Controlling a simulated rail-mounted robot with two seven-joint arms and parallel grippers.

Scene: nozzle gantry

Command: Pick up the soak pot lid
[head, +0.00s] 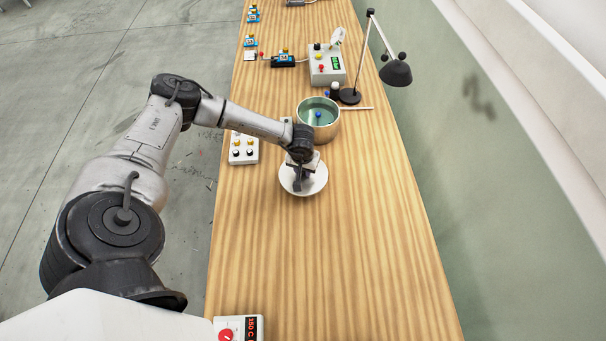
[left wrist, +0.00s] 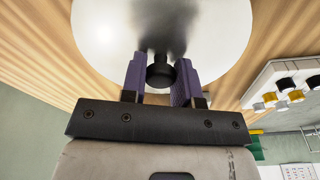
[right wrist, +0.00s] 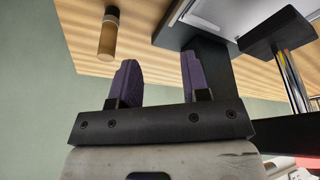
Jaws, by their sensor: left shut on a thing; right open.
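The soak pot lid (head: 318,183), a round white disc, is in the middle of the table in the head view. It also fills the upper part of the left wrist view (left wrist: 215,35), with its black knob (left wrist: 160,72) between the fingers. My left gripper (head: 301,178) comes down over the lid and is shut on its knob. I cannot tell whether the lid touches the table. The soak pot (head: 336,129) stands uncovered just beyond, with greenish liquid and a small blue item in it. My right gripper (right wrist: 158,80) is open and empty, outside the head view.
A white box with knobs (head: 243,150) is left of the lid. A control box (head: 327,66) and a black lamp (head: 396,72) stand beyond the pot. A red-knobbed box (head: 230,330) is at the near edge. The table's near right is clear.

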